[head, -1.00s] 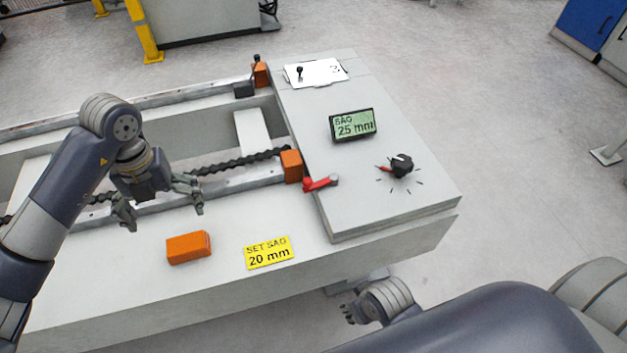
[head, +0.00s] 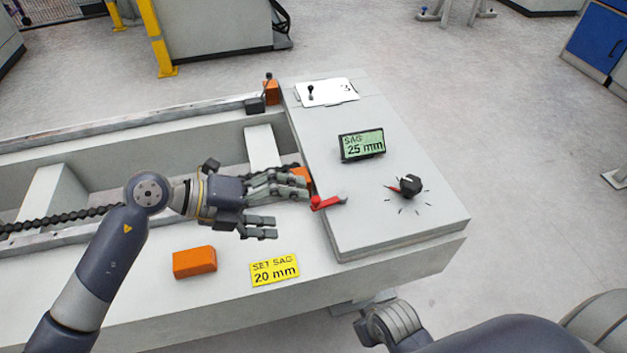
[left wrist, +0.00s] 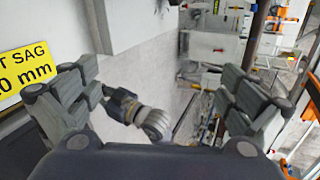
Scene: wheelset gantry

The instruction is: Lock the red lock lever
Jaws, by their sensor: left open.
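The red lock lever (head: 328,202) sits at the left edge of the raised console, its arm lying roughly level, with a dark red pivot at its right end. My left gripper (head: 288,212) is open and empty, just left of the lever. Its upper fingers reach close to the lever's left end; whether they touch it I cannot tell. In the left wrist view, the open fingers (left wrist: 157,85) have nothing between them, and I cannot make out the lever there.
The console carries a display reading "SAG 25 mm" (head: 362,145), a black knob with a red pointer (head: 410,185) and a white plate (head: 328,92). An orange block (head: 194,262) and a yellow "SET SAG 20 mm" label (head: 274,270) are on the front surface. A dark chain (head: 60,219) runs behind.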

